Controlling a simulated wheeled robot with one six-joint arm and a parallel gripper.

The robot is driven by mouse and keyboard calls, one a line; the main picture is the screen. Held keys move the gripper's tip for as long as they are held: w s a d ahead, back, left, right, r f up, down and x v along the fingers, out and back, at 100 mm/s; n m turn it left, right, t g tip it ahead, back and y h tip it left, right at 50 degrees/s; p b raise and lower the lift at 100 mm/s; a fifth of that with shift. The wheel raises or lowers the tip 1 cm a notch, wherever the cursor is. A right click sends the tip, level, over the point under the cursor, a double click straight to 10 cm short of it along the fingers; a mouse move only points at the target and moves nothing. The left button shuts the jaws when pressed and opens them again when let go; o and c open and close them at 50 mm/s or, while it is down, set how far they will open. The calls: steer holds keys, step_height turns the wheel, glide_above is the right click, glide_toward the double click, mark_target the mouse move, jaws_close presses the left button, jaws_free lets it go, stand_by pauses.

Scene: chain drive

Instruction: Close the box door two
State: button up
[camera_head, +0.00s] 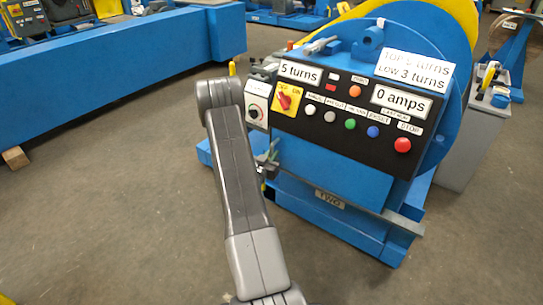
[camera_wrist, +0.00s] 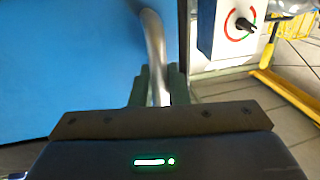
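The blue machine (camera_head: 335,170) carries a small "TWO" plate (camera_head: 330,199) low on its front. In the wrist view, a large blue panel (camera_wrist: 70,60), which looks like the box door, fills the left side. A curved silver handle (camera_wrist: 154,35) stands along its right edge. My gripper (camera_wrist: 159,78) has one finger on each side of the handle and appears closed on it. In the head view, my gripper (camera_head: 268,160) is at the machine's left side, below the control panel, partly hidden by my arm. How far the door stands open cannot be told.
The black control panel (camera_head: 345,115) has buttons and a red-yellow switch. A grey box with a dial (camera_head: 257,103) sits left of it; a similar dial box (camera_wrist: 235,28) shows in the wrist view. A long blue beam (camera_head: 110,75) lies behind left. Floor in front is clear.

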jaws_close()
steer(key=shift+w+a+b, duration=0.55)
steer(key=shift+w+a, duration=0.1)
steer(key=shift+a, duration=0.2)
steer(key=o, duration=0.5)
jaws_free()
steer(key=shift+a, duration=0.1)
steer(key=p+v, duration=0.2)
steer(key=v, duration=1.1)
steer(key=shift+s+a+p, duration=0.1)
steer(key=shift+s+p, duration=0.2)
steer(key=shift+s, duration=0.1)
